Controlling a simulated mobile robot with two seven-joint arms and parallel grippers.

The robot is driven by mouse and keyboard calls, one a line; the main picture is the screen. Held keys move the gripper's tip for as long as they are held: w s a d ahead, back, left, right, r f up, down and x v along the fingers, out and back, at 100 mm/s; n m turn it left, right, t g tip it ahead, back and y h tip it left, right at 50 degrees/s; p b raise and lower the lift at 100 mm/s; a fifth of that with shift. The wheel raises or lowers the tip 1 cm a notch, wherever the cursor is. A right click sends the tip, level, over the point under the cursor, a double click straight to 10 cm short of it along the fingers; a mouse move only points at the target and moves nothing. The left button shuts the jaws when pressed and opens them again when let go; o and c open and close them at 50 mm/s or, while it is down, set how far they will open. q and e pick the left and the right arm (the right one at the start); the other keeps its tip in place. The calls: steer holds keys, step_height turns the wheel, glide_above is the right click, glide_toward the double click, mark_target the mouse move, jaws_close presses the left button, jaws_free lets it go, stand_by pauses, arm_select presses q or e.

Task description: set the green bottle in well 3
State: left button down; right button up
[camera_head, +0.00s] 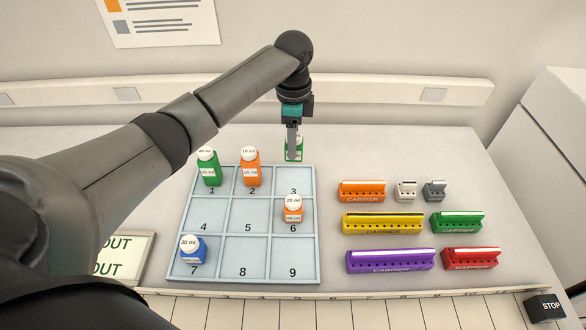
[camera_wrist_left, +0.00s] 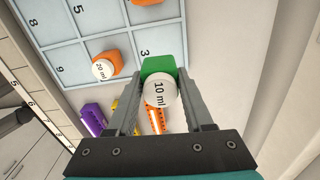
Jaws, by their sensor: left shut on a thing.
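My left gripper (camera_head: 293,148) is shut on a small green bottle (camera_head: 299,152) with a white cap. In the left wrist view the cap of this green bottle (camera_wrist_left: 158,68) reads 10 ml and sits between the fingers of the left gripper (camera_wrist_left: 163,98). In the head view the bottle shows at the far edge of the numbered tray (camera_head: 318,235), over or just behind well 3 (camera_head: 293,179); its exact height is hard to tell. Well 3 looks empty. Another, larger green bottle (camera_head: 209,174) stands in well 1. My right gripper is out of view.
Orange bottles stand in well 2 (camera_head: 251,174) and well 6 (camera_head: 293,212). A blue bottle (camera_head: 193,250) stands in well 7. Several coloured carriers, such as the yellow one (camera_head: 383,224), lie right of the tray. A sign (camera_head: 120,257) lies at left.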

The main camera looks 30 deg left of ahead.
arm_select(q)
step_height(320, 180, down, 9)
steer(key=shift+f+b, duration=0.15)
steer(key=shift+b, duration=0.4)
steer(key=shift+f, duration=0.1)
steer(key=shift+c, duration=1.4)
jaws_free()
steer(key=shift+f, duration=0.1)
step_height(320, 180, up, 12)
steer(key=shift+r+p, duration=0.25)
steer(key=shift+p, duration=0.5)
